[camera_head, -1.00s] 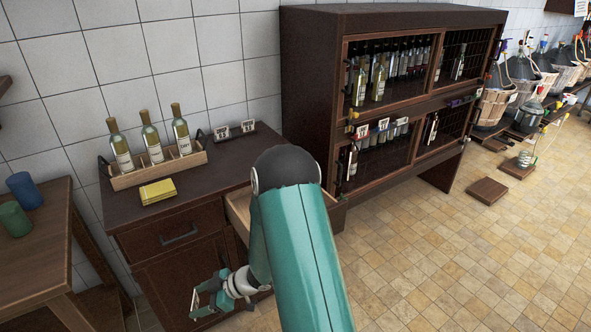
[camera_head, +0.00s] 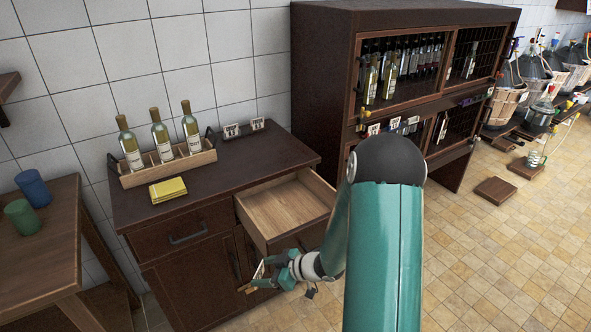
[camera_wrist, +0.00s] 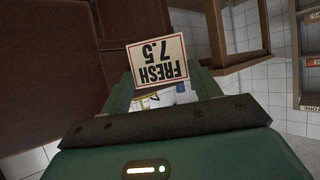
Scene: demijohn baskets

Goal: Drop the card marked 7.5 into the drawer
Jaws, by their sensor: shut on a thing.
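The card marked 7.5 (camera_wrist: 158,61) shows upside down in the wrist view, with the word FRESH on it. My gripper (camera_wrist: 160,84) is shut on this card. In the head view my gripper (camera_head: 262,279) is in front of the cabinet, lower than the open drawer and near its front left corner. The card shows there only as a thin pale edge. The drawer (camera_head: 285,208) is pulled out of the dark cabinet, and its visible wooden floor is bare.
A closed drawer (camera_head: 185,237) is at left. A tall bottle rack (camera_head: 330,90) stands behind right.

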